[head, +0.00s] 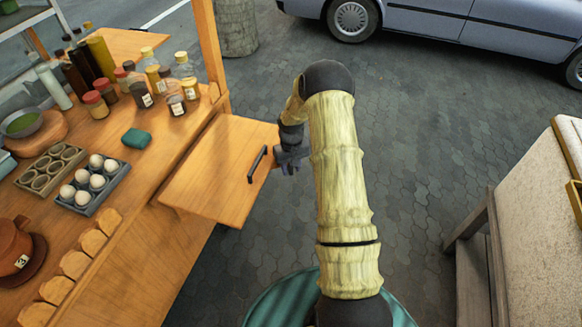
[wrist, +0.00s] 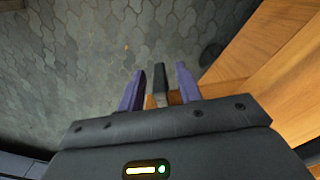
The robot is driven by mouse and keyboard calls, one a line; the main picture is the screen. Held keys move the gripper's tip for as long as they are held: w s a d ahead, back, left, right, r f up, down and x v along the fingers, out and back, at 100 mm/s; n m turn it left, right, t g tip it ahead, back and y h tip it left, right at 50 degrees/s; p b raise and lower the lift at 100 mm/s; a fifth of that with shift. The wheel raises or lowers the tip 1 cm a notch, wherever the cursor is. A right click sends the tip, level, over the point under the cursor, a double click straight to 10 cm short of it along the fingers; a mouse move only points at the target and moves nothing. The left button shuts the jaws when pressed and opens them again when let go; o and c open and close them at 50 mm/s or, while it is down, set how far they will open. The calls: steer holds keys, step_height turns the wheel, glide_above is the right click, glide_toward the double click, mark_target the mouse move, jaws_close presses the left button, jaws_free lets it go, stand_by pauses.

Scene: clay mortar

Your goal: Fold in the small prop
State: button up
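A wooden leaf (head: 222,172) with a black bar handle (head: 257,163) sticks out level from the side of the wooden stall. My gripper (head: 290,160) is just beyond the leaf's right edge, close to it. In the wrist view my gripper (wrist: 161,72) has its two purple fingers apart. A dark upright piece (wrist: 160,78) with a bit of orange wood at its foot shows between them, with a gap on each side. It may be the small prop, but I cannot tell for sure. The leaf's underside is hidden in the head view.
The stall counter (head: 100,135) carries bottles, an egg tray (head: 92,186), a green cloth (head: 136,138) and a brown pot (head: 12,250). A pale bench (head: 545,200) stands at the right, and a car (head: 450,20) is at the back. Paved floor between is clear.

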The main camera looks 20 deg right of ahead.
step_height(320, 180, up, 17)
steer(key=shift+r+b, duration=0.15)
steer(key=shift+b, duration=0.2)
steer(key=c, duration=0.3)
steer(key=shift+s+a+r, duration=0.1)
steer(key=shift+a, duration=0.15)
steer(key=c, duration=0.4)
steer(key=shift+n+t, duration=0.3)
steer(key=shift+t, duration=0.3)
steer(key=s+a+r, duration=0.1)
steer(key=s+a, duration=0.1)
steer(key=s, duration=0.1)
steer(key=s+a+r, duration=0.1)
steer(key=s+a, duration=0.2)
steer(key=s+a+r, duration=0.2)
steer(key=s, duration=0.1)
steer(key=shift+s+a, duration=0.15)
steer(key=shift+a, duration=0.15)
jaws_close()
steer(key=s+a, duration=0.2)
steer(key=s, duration=0.5)
steer(key=s+a+r+t, duration=0.1)
steer(key=s+a, duration=0.2)
steer(key=s, duration=0.5)
steer(key=shift+a, duration=0.1)
